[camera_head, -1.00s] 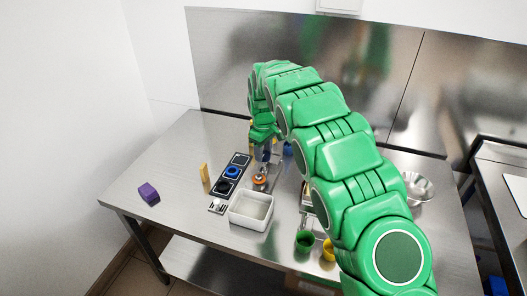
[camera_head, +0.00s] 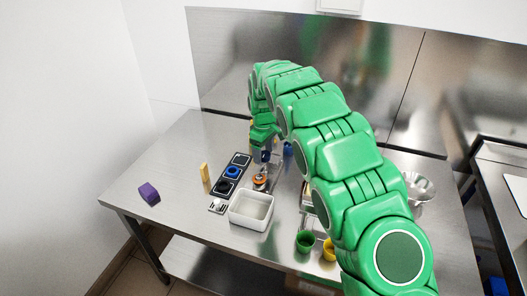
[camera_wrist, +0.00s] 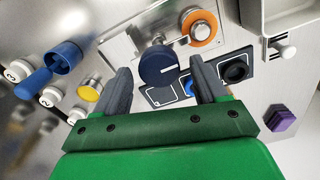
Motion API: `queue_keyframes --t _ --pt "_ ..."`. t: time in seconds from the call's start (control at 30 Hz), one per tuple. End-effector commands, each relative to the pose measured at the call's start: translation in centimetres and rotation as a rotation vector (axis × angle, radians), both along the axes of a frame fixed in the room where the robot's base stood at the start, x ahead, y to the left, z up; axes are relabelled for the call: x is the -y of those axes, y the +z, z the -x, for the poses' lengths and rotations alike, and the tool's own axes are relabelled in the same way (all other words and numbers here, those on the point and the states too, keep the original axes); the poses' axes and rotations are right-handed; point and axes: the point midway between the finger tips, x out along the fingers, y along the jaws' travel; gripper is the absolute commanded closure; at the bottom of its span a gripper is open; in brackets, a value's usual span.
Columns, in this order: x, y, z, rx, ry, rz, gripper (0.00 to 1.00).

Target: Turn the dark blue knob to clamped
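The dark blue knob (camera_wrist: 157,66) is a round cap on a metal plate (camera_wrist: 135,32) in the wrist view, with a short white mark toward its right side. My gripper (camera_wrist: 160,80) is open, one dark finger on each side of the knob. A gap shows between the knob and each finger, and nothing is held. In the head view, my gripper (camera_head: 262,155) points down over the plate. The knob cannot be made out clearly there.
An orange-ringed knob (camera_wrist: 199,27) sits close to the dark blue knob. A dark panel (camera_wrist: 236,70) with round sockets, a white bin (camera_head: 251,210), a yellow block (camera_head: 205,177) and a purple block (camera_head: 149,193) stand nearby. The table's left front is clear.

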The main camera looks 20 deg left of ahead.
Motion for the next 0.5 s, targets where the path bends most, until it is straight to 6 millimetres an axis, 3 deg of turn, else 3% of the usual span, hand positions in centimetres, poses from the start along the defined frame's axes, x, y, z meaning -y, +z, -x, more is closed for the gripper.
queue_keyframes --t 0.27,0.5 --pt "0.0 0.3 0.0 0.0 0.0 0.0 0.28" --pt "-0.1 2.7 -0.1 0.004 0.0 -0.002 0.28"
